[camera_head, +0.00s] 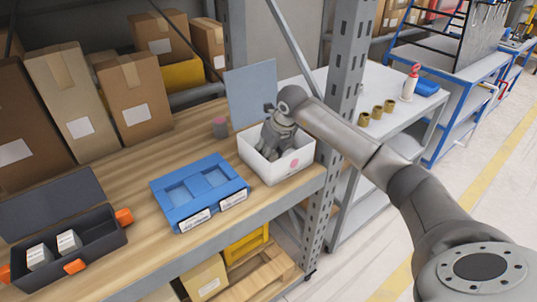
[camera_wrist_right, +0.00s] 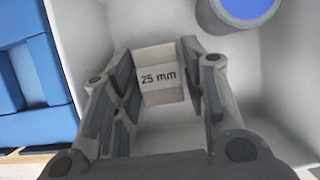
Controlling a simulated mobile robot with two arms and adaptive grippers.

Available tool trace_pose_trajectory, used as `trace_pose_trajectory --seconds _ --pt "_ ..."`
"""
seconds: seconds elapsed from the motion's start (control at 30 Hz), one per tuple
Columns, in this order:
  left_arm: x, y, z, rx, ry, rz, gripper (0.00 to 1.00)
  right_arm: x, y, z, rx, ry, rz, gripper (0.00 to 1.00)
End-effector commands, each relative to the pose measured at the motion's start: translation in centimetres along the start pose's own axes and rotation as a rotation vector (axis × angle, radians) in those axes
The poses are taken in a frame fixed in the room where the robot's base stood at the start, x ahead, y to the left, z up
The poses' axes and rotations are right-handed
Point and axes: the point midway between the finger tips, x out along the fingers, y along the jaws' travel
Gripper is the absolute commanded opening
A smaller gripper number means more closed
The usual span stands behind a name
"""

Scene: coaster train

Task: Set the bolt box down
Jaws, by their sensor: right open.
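A small pale bolt box (camera_wrist_right: 158,75) marked "25 mm" is inside the white bin (camera_head: 287,171), which has a pink dot on its front. In the wrist view the bin's pale inside (camera_wrist_right: 165,140) surrounds it. My right gripper (camera_head: 272,150) reaches down into the bin. In the wrist view its open fingers (camera_wrist_right: 160,95) stand on either side of the bolt box, with a gap visible at least on the left. The head view hides the bolt box behind the gripper and bin wall. My left gripper is not in view.
A blue tray (camera_head: 198,188) with two labels lies left of the bin. A dark open case (camera_head: 100,243) with orange latches holds small white boxes (camera_head: 69,241). Cardboard boxes (camera_head: 135,100) line the back; a steel post (camera_head: 343,90) rises right.

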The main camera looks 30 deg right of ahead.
Motion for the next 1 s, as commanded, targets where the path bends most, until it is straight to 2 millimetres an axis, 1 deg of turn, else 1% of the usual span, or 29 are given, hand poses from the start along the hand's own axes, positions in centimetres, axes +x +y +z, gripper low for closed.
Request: trace_pose_trajectory --seconds 0.1,0.3,0.4,0.5,0.67,1.0 --pt "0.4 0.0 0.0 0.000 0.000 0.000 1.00 -2.5 -0.1 0.1 -0.002 -0.005 -0.004 0.41" --pt "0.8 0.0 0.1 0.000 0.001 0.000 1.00 -6.9 -0.1 0.1 -0.002 -0.005 -0.002 0.41" --pt "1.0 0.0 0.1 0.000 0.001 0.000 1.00 -8.6 0.0 0.0 -0.002 -0.004 -0.002 0.41" --pt "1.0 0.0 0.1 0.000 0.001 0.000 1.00 -9.8 0.0 0.0 -0.001 -0.002 -0.002 0.41" --pt "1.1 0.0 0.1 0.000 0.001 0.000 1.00 -10.7 0.0 0.0 -0.001 0.000 -0.001 0.41" --pt "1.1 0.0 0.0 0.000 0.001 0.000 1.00 -10.7 0.0 0.0 -0.001 0.000 -0.001 0.41"
